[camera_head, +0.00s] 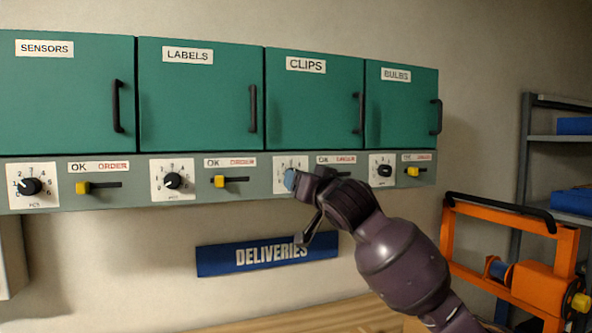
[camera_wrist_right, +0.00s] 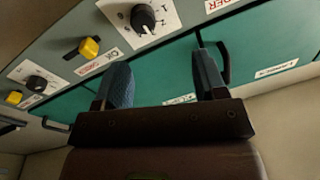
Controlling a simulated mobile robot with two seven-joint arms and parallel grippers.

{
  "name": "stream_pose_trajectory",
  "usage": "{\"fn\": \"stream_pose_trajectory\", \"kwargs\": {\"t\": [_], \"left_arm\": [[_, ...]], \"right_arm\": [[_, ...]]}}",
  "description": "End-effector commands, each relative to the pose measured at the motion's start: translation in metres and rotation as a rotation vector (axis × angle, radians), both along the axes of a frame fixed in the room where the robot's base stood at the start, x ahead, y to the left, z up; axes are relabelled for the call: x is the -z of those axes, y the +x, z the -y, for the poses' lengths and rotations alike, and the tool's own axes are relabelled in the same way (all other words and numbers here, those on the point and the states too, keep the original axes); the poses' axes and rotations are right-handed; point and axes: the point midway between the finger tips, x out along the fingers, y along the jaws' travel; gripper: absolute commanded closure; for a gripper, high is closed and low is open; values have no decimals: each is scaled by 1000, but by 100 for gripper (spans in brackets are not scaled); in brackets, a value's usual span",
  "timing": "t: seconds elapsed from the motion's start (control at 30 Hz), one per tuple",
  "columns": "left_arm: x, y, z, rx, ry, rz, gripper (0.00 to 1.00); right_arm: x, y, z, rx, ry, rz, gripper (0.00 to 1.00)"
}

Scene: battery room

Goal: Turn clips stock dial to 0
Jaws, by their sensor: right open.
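In the right wrist view the black knob of the clips dial (camera_wrist_right: 142,17) is just beyond the fingertips, nearer the left finger. My right gripper (camera_head: 293,181) is in front of the dial, and its open fingers (camera_wrist_right: 160,62) show apart with nothing between them. I cannot read the dial's setting or tell whether a finger touches the knob. My left gripper is out of view.
The clips OK/ORDER slider, with a yellow knob (camera_wrist_right: 90,47), is beside the dial. The labels dial (camera_head: 173,181) and bulbs dial (camera_head: 384,171) are on either side. Green doors with black handles (camera_head: 358,113) are above. A blue DELIVERIES sign (camera_head: 225,259) is below.

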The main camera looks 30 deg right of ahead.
Motion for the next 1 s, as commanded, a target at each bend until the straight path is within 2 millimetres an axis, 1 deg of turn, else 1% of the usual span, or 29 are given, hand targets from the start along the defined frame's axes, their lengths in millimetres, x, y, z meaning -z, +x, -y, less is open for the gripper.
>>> {"fn": "stream_pose_trajectory", "kwargs": {"t": [0.03, 0.07, 0.2, 0.33, 0.43, 0.57, 0.8, 1.0], "left_arm": [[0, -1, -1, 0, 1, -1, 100], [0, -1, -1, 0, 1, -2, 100], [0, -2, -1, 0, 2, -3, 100], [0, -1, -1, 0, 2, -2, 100], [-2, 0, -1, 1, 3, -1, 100], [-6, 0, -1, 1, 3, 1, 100], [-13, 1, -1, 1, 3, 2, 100], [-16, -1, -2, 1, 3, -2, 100]], "right_arm": [[-7, -3, 4, 16, 63, -4, 35], [-8, -4, 6, 24, 101, -9, 35], [-6, -7, 12, 51, 230, -26, 35], [-5, -6, 15, 62, 274, -31, 35], [-5, 1, 17, 62, 277, -32, 35], [-5, 18, 21, 63, 275, -33, 35], [-6, 55, 30, 63, 274, -32, 35], [-5, 81, 36, 62, 274, -32, 35]]}}
